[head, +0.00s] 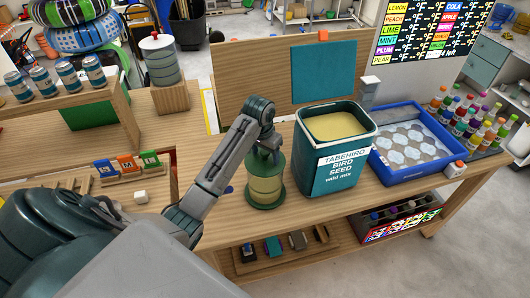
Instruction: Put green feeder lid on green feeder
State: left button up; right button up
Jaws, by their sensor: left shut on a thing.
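The green feeder (265,186) stands upright on the wooden workbench. It has a clear body with pale yellow seed inside and a wide green base. The green feeder lid (264,160) shows as a dark green band at the feeder's top, partly hidden by my gripper. My left gripper (267,151) points down right over the feeder's top and is shut on the lid. Whether the lid is seated or slightly above the rim cannot be told. My right gripper is not in view.
A teal bird seed bin (334,150), open and full of seed, stands close right of the feeder. Right of it is a blue tray (437,178) with bottles behind. A lower shelf (290,263) holds small items.

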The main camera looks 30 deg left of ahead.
pick_arm(q)
jog(key=shift+f, duration=0.5)
dwell(0.4)
jog(key=o, duration=1)
jog(key=shift+o, duration=0.2)
jog(key=shift+w+a+r, duration=0.1)
